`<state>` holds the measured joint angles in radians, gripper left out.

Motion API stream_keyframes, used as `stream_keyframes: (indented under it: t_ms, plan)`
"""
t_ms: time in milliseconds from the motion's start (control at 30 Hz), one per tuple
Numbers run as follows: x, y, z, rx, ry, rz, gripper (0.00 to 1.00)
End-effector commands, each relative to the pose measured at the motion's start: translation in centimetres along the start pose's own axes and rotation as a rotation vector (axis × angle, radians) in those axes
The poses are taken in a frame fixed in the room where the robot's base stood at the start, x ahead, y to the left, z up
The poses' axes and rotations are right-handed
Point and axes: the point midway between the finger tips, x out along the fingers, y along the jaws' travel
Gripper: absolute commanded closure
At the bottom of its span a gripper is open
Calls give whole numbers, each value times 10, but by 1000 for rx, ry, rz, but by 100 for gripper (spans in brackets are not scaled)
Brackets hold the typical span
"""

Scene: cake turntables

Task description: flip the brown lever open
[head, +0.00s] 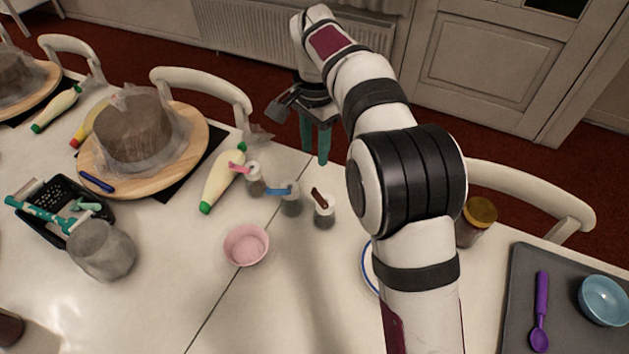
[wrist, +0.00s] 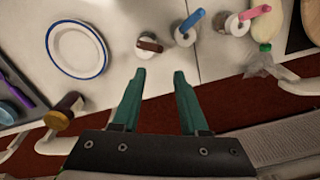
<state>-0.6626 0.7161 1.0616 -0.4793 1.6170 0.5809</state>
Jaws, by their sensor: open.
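The brown lever (head: 319,197) sits on top of a small whitish container (head: 325,214) near the middle of the table, just left of my arm. In the wrist view the brown lever (wrist: 150,45) shows at the table's edge side, ahead of my fingertips and a little left of centre. My gripper (head: 313,160) has green fingers pointing down beyond the far table edge. In the wrist view my gripper (wrist: 160,75) is open and empty, with the lever apart from both fingers.
A blue lever (head: 281,191) and a pink lever (head: 240,167) stand on similar containers to the left. A pink bowl (head: 246,245) is nearer. A jar (head: 477,218) and blue-rimmed plate (wrist: 77,48) lie to the other side. A chair (head: 205,88) stands behind the table.

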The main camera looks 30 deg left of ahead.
Motion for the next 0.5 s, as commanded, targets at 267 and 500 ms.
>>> stream_keyframes:
  t_ms: [267, 500]
  plan:
    - [80, 1, 1, -1, -3, 4, 57]
    - [110, 0, 0, 1, -3, 0, 57]
